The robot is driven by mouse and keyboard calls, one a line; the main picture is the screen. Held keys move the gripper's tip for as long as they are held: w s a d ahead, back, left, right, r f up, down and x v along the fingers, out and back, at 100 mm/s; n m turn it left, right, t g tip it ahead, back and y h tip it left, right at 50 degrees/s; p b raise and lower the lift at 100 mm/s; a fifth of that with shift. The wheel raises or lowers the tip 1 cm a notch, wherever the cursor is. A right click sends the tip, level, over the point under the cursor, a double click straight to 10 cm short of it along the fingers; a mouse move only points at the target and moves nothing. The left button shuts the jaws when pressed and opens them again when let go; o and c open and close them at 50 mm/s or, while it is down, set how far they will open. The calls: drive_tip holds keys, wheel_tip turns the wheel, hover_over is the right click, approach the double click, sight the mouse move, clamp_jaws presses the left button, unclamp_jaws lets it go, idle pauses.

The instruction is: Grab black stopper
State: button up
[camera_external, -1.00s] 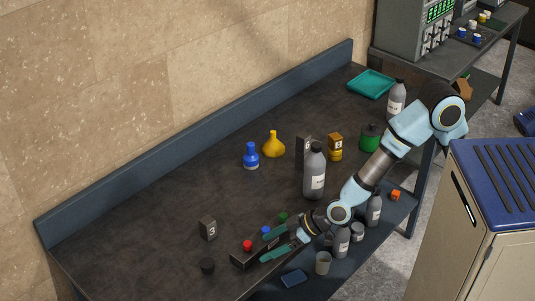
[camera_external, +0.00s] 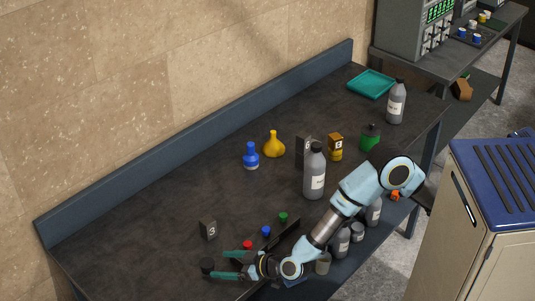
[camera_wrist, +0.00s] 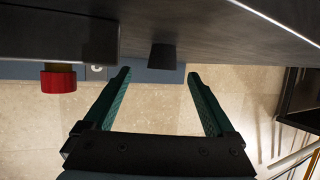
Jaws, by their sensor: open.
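The black stopper (camera_external: 206,264) stands on the dark bench near its front left edge. In the wrist view the black stopper (camera_wrist: 162,57) shows upside down, between and just beyond the fingertips. My gripper (camera_external: 217,265) is open and low over the bench, its green fingers pointing left at the stopper. In the wrist view my gripper (camera_wrist: 159,74) has nothing between its fingers, and the stopper lines up with the gap. I cannot tell whether a fingertip touches it.
A dark rack holds red (camera_external: 248,245), blue (camera_external: 266,231) and green (camera_external: 283,217) caps beside my gripper. The red cap (camera_wrist: 58,80) is left in the wrist view. A block marked 3 (camera_external: 208,230) stands behind the stopper. Grey bottles (camera_external: 314,172) stand further right.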

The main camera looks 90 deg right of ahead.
sight(211, 264)
drive_tip(key=p+x, duration=0.1)
drive_tip(key=x, duration=0.3)
drive_tip(key=shift+w+f, duration=0.2)
drive_tip(key=shift+w, duration=0.2)
drive_tip(key=shift+c, duration=0.3)
drive_tip(key=c, duration=1.3)
